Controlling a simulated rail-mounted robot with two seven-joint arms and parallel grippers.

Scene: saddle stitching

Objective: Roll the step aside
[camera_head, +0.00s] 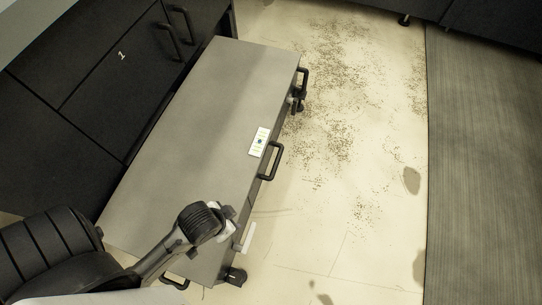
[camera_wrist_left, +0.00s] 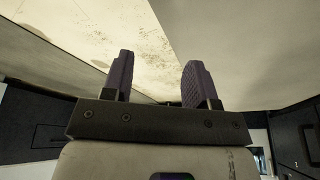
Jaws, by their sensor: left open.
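The step (camera_head: 215,110) is a long, low grey platform beside the dark cabinets in the head view. It has black handles along its right side, a caster at its near right corner and a small label on its top. My left gripper (camera_head: 228,220) is over the near right part of the step, close to its right edge. My arm hides part of the near end. In the left wrist view my left gripper (camera_wrist_left: 157,75) has its two dark fingers apart with nothing between them. I cannot tell whether it touches the step. My right gripper is not in view.
Dark cabinets (camera_head: 105,75) with handles, one marked 1, stand along the step's left side. Pale floor (camera_head: 350,130) with scattered dark specks lies open to the right. Beyond it is a grey ribbed mat-like surface (camera_head: 485,160). Dark furniture borders the top right.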

